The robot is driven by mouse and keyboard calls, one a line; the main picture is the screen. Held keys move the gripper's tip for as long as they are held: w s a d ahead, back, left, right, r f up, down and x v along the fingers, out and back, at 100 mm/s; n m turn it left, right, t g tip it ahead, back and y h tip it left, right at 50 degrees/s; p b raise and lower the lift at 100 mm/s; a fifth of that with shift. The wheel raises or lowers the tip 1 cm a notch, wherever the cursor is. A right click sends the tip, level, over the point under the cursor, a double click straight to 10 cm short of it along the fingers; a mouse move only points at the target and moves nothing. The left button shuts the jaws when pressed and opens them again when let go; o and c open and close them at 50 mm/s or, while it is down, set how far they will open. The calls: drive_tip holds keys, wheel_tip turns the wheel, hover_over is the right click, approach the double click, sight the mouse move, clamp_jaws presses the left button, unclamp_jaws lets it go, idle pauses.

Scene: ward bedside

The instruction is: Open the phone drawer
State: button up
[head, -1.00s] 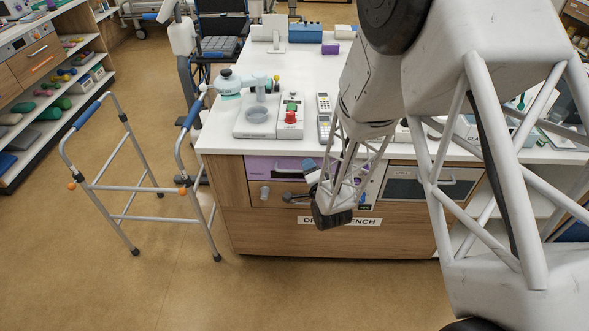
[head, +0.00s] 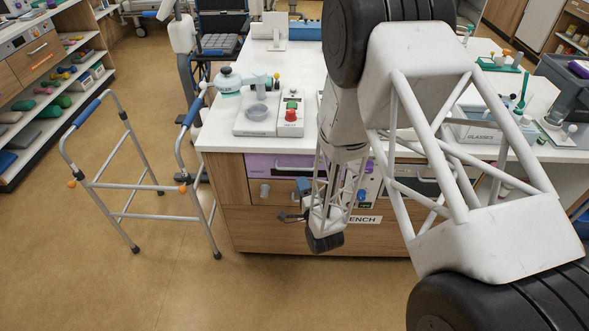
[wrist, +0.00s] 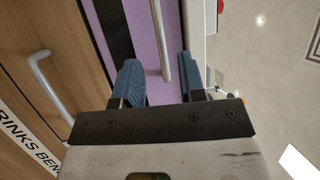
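The bench has a purple drawer front (head: 262,163) with a metal bar handle at its top; no readable label shows which drawer is the phone drawer. In the wrist view the purple front (wrist: 143,45) carries a dark strip and a metal bar handle (wrist: 159,40). My gripper (wrist: 157,75) is open, its two blue fingers either side of the line of this handle; I cannot tell whether they touch it. In the head view my gripper (head: 297,200) is in front of the bench, partly hidden by my own arm. A wooden drawer below has another handle (wrist: 45,75).
A walker (head: 130,185) stands left of the bench. The floor before the bench is clear.

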sight(295, 169)
drive_tip(key=shift+x, duration=3.8)
clamp_jaws()
